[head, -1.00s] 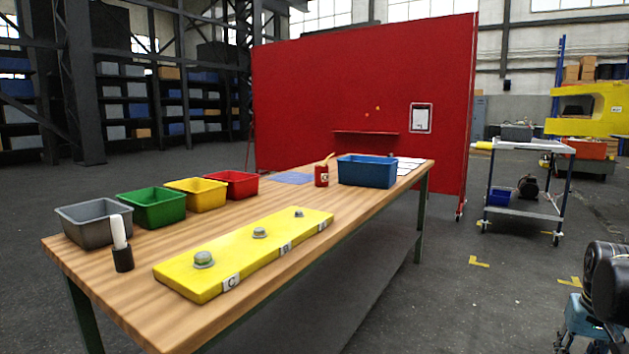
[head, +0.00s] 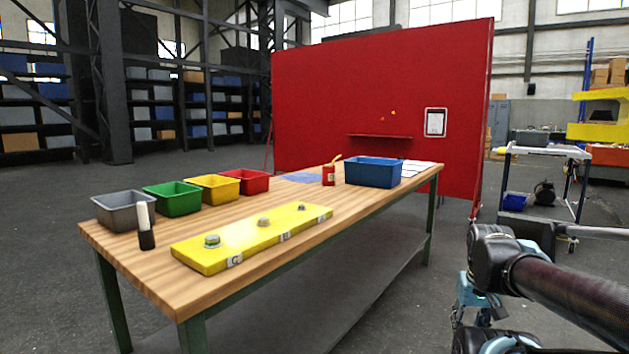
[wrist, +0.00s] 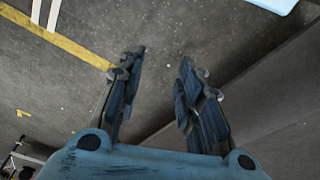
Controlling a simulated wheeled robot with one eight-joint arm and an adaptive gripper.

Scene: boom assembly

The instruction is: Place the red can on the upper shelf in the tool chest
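A small red can (head: 328,177) stands on the wooden workbench (head: 330,205), just left of the blue bin, with a yellowish item sticking up at its top. My gripper (wrist: 164,65) is open and empty in the wrist view, its two fingers apart above the grey floor. In the head view my arm reaches in at the lower right, clear of the bench and well away from the can. I cannot make out a tool chest or its upper shelf for certain in these views.
Grey (head: 122,222), green (head: 173,208), yellow (head: 215,198) and red (head: 245,187) bins line the bench's back edge. A blue bin (head: 373,184) and a long yellow block (head: 252,246) also sit there. A red panel (head: 375,95) stands behind. A cart (head: 545,152) is at right.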

